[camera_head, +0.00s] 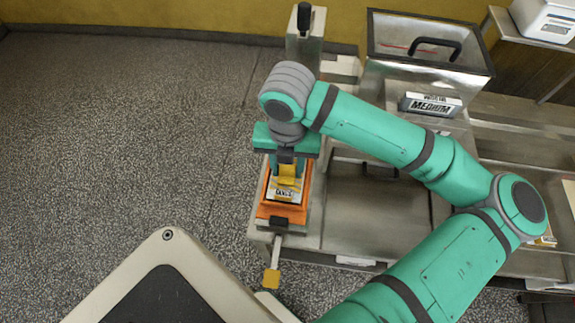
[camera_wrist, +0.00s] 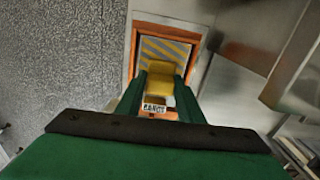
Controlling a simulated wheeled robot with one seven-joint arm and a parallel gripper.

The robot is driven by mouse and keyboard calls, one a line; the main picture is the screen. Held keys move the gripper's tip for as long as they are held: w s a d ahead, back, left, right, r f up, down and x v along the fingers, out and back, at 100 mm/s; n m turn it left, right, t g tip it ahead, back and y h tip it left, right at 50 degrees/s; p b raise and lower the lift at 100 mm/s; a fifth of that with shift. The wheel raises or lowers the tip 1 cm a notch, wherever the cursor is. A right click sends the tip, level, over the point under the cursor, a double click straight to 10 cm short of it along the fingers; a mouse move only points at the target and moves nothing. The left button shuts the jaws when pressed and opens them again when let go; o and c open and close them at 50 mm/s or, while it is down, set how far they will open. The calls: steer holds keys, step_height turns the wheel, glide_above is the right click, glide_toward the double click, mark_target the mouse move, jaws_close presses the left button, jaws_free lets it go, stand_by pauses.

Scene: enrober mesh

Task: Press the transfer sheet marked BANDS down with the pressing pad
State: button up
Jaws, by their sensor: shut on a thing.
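My gripper (camera_head: 287,160) is over an orange frame (camera_head: 297,215) at the left end of the metal machine. It is shut on the yellow pressing pad (camera_head: 288,173), which also shows between the fingers in the wrist view (camera_wrist: 172,84). The transfer sheet (camera_head: 284,192) lies in the frame, its label reading like BANDS. In the wrist view the sheet (camera_wrist: 160,47) has grey and yellow diagonal stripes, and the pad and fingers cover part of it. I cannot tell whether the pad touches the sheet.
A metal tank (camera_head: 385,62) with a black handle stands behind right, with a MEDIUM sign (camera_head: 431,104) before it. A post with a black knob (camera_head: 304,18) stands behind the gripper. A yellow-tipped lever (camera_head: 272,278) sticks out in front. Open floor lies left.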

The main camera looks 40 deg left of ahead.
steer(key=shift+w+f, duration=0.15)
steer(key=shift+f, duration=0.4)
stand_by(1.1)
steer(key=shift+s, duration=0.2)
stand_by(0.4)
steer(key=shift+w+r, duration=0.1)
steer(key=shift+r, duration=3.4)
